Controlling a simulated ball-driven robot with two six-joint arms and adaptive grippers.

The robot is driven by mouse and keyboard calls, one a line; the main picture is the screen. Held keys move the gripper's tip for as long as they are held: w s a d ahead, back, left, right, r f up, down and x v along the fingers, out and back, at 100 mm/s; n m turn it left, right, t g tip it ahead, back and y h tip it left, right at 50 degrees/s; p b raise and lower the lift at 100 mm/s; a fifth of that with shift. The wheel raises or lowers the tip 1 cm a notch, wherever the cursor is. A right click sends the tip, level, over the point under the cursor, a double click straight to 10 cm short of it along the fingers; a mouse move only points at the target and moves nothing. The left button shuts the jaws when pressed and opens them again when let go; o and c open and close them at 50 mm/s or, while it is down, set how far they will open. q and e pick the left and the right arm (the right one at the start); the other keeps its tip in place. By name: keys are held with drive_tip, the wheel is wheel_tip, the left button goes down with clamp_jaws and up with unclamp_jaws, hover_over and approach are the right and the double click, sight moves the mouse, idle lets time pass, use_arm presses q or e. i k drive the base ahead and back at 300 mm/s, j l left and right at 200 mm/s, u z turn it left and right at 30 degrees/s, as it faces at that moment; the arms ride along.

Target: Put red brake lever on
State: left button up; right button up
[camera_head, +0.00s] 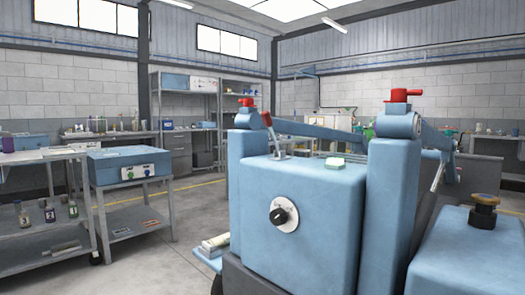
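A large blue machine (320,215) fills the right half of the head view. A red lever-like fitting (402,95) sits on top of its right post (392,190), with a short handle pointing right. A smaller red fitting (248,102) tops the left post. A red-tipped metal rod (272,130) stands tilted beside the left post. I cannot tell which red part is the brake lever, nor whether it is on or off. Neither of my grippers shows in the view.
A blue box (129,165) stands on a grey cart at left. Shelves (187,110) line the back. Open floor lies between cart and machine.

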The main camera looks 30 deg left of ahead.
sight(267, 120)
drive_tip(key=i+l+u, duration=0.1)
drive_tip(key=l+u, duration=1.5)
drive_tip(key=k+l, duration=0.05)
drive_tip(key=l, duration=0.05)
